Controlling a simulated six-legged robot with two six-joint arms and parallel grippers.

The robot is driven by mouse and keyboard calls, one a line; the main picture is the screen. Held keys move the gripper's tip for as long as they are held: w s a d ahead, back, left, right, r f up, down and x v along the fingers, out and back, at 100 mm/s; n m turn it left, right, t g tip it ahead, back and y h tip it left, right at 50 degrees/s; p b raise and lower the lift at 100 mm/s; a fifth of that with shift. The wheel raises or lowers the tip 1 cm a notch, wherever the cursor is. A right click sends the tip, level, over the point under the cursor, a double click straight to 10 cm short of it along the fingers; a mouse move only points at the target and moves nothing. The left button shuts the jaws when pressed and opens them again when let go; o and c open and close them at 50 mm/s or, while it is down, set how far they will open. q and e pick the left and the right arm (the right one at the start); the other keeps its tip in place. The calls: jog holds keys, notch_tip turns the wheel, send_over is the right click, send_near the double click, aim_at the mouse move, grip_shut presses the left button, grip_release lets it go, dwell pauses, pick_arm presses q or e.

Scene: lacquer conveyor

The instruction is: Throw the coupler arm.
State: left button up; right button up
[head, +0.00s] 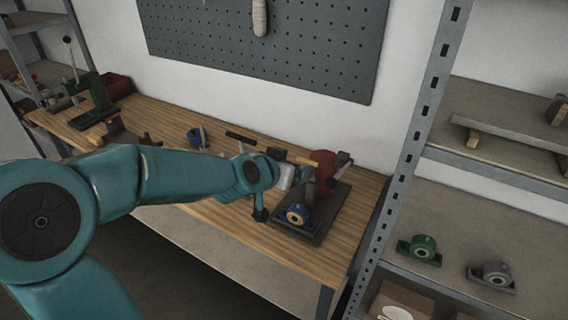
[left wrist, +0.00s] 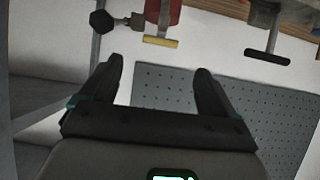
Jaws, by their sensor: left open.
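A red machine body (head: 323,172) stands on a dark base plate (head: 335,212) at the right end of the bench. A bar with a yellow end (head: 303,160) is beside it; the left wrist view shows a yellow crossbar (left wrist: 160,42) below the red body. A black-handled bar (head: 241,138) lies to its left, a black T-handle (left wrist: 266,57) in the left wrist view. I cannot tell which of these is the coupler arm. My left gripper (left wrist: 158,72) is open and empty, with the yellow crossbar beyond its fingertips, apart. In the head view, my forearm partly hides it.
A blue bearing block (head: 297,214) sits at the base plate's front. Another blue part (head: 196,137) and a green press (head: 97,100) stand farther left on the wooden bench (head: 300,262). A metal shelf post (head: 410,160) rises close on the right. A pegboard (head: 270,50) hangs behind.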

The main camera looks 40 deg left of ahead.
pick_arm(q)
jog(key=v, duration=0.2)
jog(key=shift+s+d+r, duration=0.1)
jog(key=shift+s, duration=0.2)
jog(key=shift+w, duration=0.1)
